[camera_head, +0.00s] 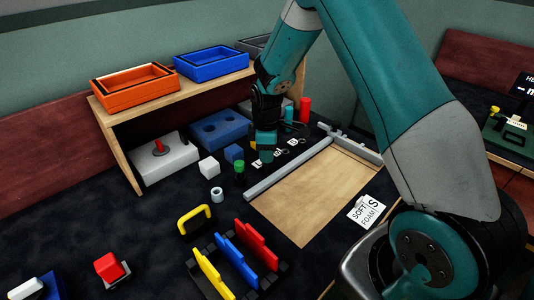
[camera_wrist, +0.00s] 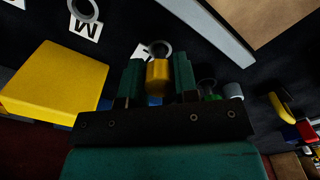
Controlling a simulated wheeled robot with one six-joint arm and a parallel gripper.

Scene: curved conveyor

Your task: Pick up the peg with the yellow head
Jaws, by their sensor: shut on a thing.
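My gripper (camera_head: 265,155) points down over the dark table, beside the left end of the wood-floored frame. In the wrist view its two teal fingers (camera_wrist: 158,82) are shut on the yellow head (camera_wrist: 158,76) of the peg. The rest of the peg is hidden, and I cannot tell whether it is clear of the table. In the head view a bit of yellow (camera_head: 253,145) shows at the gripper's left side. A green-headed peg (camera_head: 239,167) stands just left of the gripper.
The grey-railed frame (camera_head: 318,195) lies to the right. Red cylinder (camera_head: 305,109) stands behind. A yellow block (camera_wrist: 55,82) lies left in the wrist view.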

